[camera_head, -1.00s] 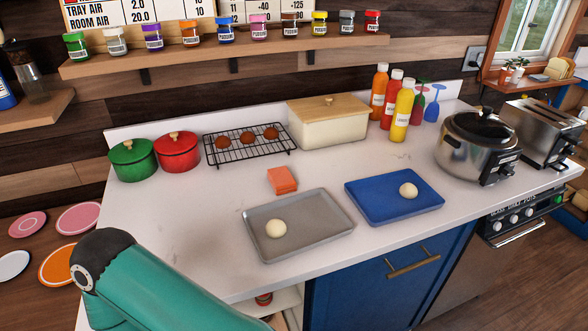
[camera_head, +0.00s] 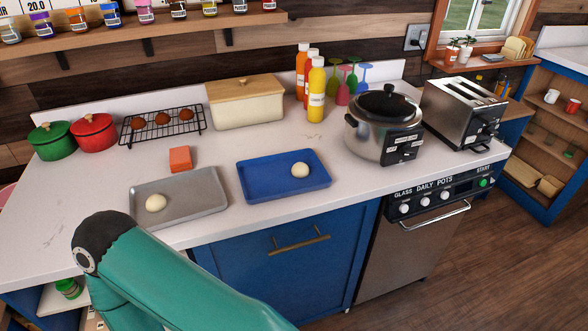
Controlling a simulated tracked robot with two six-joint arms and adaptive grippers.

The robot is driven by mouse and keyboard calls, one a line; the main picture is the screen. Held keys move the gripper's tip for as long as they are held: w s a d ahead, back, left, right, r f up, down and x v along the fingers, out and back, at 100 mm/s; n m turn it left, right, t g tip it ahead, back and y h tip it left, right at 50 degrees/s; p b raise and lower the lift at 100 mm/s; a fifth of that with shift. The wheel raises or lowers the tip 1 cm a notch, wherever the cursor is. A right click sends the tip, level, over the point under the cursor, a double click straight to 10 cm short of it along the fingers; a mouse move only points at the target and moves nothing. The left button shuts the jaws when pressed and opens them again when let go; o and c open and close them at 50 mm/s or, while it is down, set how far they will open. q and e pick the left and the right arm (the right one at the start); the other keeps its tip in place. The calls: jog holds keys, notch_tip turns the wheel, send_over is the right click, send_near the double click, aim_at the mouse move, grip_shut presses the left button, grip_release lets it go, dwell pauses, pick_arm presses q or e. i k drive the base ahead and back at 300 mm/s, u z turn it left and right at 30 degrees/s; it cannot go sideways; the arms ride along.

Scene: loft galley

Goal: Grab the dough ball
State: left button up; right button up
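One pale dough ball (camera_head: 156,203) lies on the grey tray (camera_head: 200,204) near the front of the counter. A second pale dough ball (camera_head: 300,170) lies on the blue tray (camera_head: 262,183), right of the grey one. A teal arm of mine comes up from the bottom of the view, in front of the counter and below the grey tray. Neither gripper shows, so I cannot see whether either is open or shut. No gripper is seen at either dough ball.
An orange block (camera_head: 180,159) sits behind the grey tray. A wire rack (camera_head: 186,128) with brown balls, red pot (camera_head: 93,133), green pot (camera_head: 52,141) and bread box (camera_head: 246,106) stand behind. A cooker (camera_head: 383,127) and toaster (camera_head: 461,112) stand right. Counter between trays and bottles (camera_head: 316,92) is clear.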

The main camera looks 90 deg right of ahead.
aim_at(300, 170)
jog(key=z, duration=0.05)
jog(key=k, duration=0.6)
jog(key=z, duration=1.5)
jog(key=k, duration=0.4)
jog(key=z, duration=0.2)
jog(key=i, duration=0.5)
jog(key=u, duration=0.2)
jog(key=k, duration=0.55)
jog(key=z, duration=0.25)
jog(key=i, duration=0.55)
jog(key=u, duration=0.1)
